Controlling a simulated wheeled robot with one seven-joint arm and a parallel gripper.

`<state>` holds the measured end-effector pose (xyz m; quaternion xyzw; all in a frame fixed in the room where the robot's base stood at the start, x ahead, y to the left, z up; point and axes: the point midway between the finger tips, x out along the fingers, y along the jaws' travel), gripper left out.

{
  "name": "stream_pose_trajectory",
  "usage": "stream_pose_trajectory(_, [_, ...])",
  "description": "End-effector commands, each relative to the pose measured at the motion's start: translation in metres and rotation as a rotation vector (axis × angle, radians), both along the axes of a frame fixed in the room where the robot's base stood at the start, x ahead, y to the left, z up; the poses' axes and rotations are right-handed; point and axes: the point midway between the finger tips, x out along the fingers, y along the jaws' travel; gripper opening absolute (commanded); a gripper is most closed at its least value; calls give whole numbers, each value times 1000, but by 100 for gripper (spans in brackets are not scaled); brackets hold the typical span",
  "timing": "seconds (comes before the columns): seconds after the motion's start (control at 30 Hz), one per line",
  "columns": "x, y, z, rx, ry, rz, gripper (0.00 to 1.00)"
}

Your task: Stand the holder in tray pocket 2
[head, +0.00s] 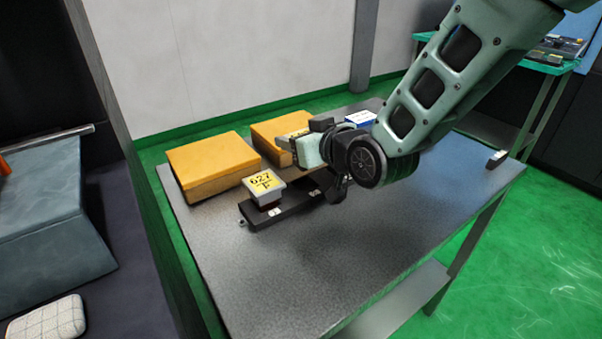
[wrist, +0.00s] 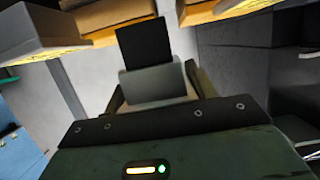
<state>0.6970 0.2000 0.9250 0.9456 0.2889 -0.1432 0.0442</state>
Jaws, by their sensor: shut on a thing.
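My gripper (wrist: 153,92) is shut on a holder, a grey block (wrist: 155,82) with a flat black part (wrist: 145,44) beyond it. In the head view the held holder (head: 287,141) shows partly, with a yellow label, at the far side of the hand, seemingly above the table. The black tray (head: 258,222) lies on the table to the near left of the hand, with small white labels along its front. Another grey holder (head: 263,188), its yellow label reading 627, stands at the tray's left end. My wrist hides the tray's right part, so I cannot see pocket 2 clearly.
Two orange-topped boxes stand on the grey table (head: 290,275) behind the tray: one at left (head: 212,160), one (head: 272,132) close behind the hand. A blue-and-white box (head: 360,118) is behind my wrist. A small dark object (head: 497,159) sits at the right edge. The front of the table is clear.

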Motion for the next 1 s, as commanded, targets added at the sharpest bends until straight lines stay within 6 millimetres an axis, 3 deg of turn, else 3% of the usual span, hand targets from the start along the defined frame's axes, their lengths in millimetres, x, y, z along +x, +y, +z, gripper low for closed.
stream_pose_trajectory(0.5, [0,0,-58,1,-1,0,24])
stream_pose_trajectory(0.93, [0,0,-64,2,-3,0,24])
stream_pose_trajectory(0.97, [0,0,-63,1,-2,0,65])
stream_pose_trajectory(1.0, [0,0,-63,1,-2,0,76])
